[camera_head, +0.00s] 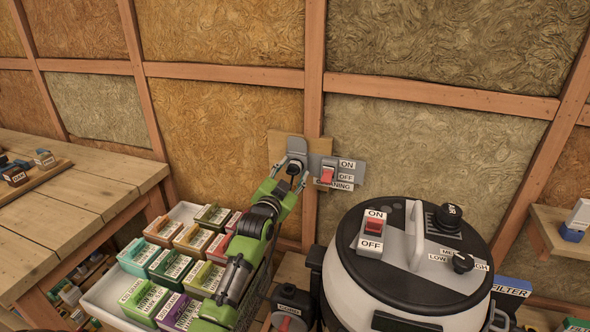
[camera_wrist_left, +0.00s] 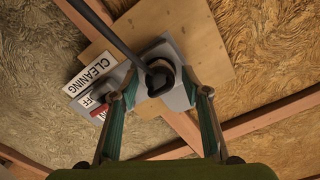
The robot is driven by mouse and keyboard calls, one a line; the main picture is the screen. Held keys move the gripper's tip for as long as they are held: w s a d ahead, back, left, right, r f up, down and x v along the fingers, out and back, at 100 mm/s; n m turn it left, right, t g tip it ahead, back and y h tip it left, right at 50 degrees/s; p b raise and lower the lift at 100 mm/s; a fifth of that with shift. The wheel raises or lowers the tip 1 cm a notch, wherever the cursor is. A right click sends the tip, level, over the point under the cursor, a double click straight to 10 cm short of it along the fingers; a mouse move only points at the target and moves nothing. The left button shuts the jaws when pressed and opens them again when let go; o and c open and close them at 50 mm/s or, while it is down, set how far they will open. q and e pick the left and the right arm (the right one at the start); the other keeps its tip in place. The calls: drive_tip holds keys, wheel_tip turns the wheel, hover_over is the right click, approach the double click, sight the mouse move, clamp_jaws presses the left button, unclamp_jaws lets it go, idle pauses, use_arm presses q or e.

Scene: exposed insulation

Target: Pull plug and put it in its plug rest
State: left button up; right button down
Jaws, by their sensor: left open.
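The black plug (camera_head: 294,168) sits in a grey wall outlet on a wooden board (camera_head: 277,146). In the left wrist view the plug (camera_wrist_left: 160,77) has a dark cable running up and to the left. My left gripper (camera_head: 292,172) is at the outlet, its two fingers spread on either side of the plug. In the wrist view the fingers stand apart from it, with gaps on both sides. The grey outlet plate (camera_wrist_left: 176,95) shows behind the plug. My right gripper is not in view. I cannot pick out the plug rest.
A red switch (camera_head: 327,176) with ON, OFF and CLEANING labels is right of the outlet. A vacuum (camera_head: 400,285) with its own red switch stands below right. A white tray (camera_head: 100,297) of coloured labelled boxes and a wooden table (camera_head: 60,215) are on the left.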

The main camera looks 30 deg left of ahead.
sight(290, 174)
use_arm(q)
drive_tip(key=c, duration=1.2)
drive_tip(key=shift+s+d+p, duration=0.2)
drive_tip(key=shift+s+p, duration=0.45)
drive_tip(key=shift+s, duration=0.05)
drive_tip(key=shift+s, duration=0.1)
drive_tip(key=shift+p+v, duration=0.85)
drive_tip(key=shift+v, duration=0.2)
drive_tip(key=shift+s+f, duration=0.1)
